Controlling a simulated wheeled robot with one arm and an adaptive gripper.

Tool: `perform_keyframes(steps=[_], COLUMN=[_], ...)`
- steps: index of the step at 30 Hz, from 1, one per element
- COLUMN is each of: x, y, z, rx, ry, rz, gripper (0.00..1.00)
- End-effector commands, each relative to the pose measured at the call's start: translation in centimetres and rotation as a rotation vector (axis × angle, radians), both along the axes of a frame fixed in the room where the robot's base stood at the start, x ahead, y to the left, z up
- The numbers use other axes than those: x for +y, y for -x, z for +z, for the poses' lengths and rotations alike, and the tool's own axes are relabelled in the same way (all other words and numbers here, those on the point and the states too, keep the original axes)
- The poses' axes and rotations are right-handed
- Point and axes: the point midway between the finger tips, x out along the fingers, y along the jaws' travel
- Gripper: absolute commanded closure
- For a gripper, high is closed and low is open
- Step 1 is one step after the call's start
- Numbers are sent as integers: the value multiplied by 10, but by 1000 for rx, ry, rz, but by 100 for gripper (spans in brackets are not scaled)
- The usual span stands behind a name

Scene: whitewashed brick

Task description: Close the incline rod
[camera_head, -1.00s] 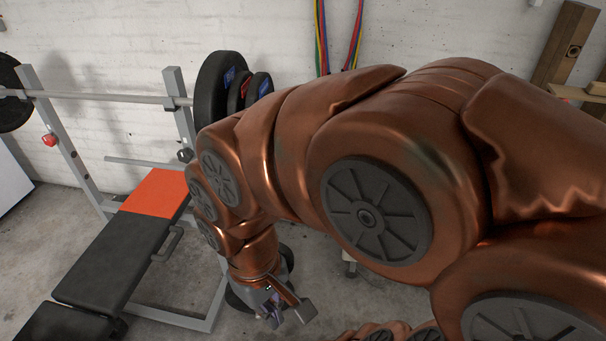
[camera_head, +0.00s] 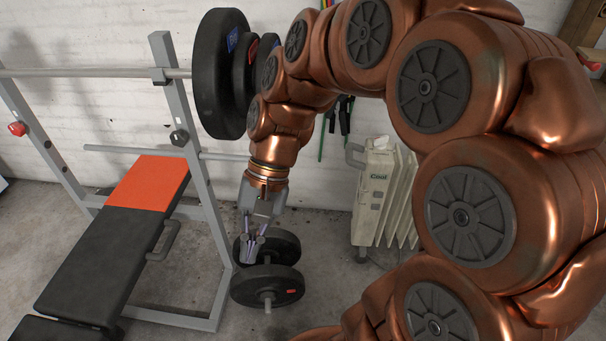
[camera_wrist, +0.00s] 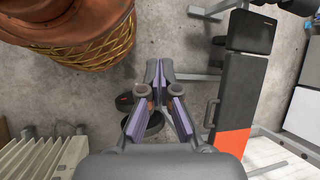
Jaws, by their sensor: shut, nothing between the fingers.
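The weight bench (camera_head: 100,260) has a black pad with an orange-red end and stands at the left in the head view. A thin grey horizontal rod (camera_head: 125,150), which may be the incline rod, crosses behind the orange end at the bench's uprights. Part of it is hidden behind the near upright (camera_head: 190,150). My gripper (camera_head: 250,250) points down to the right of that upright, apart from the rod, with its fingers together and empty. The wrist view shows the closed fingertips (camera_wrist: 160,70) over the floor, with the bench (camera_wrist: 240,90) at the right.
A dumbbell (camera_head: 268,288) lies on the floor below my gripper. A barbell (camera_head: 110,72) with black plates (camera_head: 215,75) rests on the uprights above the rod. A white radiator (camera_head: 375,195) stands by the wall to the right. Bare concrete lies between dumbbell and radiator.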

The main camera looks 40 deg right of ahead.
Motion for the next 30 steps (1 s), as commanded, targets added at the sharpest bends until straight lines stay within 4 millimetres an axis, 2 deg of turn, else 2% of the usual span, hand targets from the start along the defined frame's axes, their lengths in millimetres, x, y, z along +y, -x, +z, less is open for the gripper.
perform_keyframes(steps=[1, 5, 8, 14, 20, 22, 26, 30], x=[-1, -7, -19, -60, -127, -156, -215, -285], y=[-15, -50, -80, -134, -178, -190, -205, -209], z=[-14, -22, -27, -42, -63, -72, -93, -121], rx=[26, 88, 130, 221, 302, 324, 367, 401], ry=[-42, -158, -248, -433, -622, -688, -813, -944], rz=[-59, -209, -328, -555, -773, -850, -983, -1124], gripper=[100, 100, 100, 100, 100, 100, 100, 100])
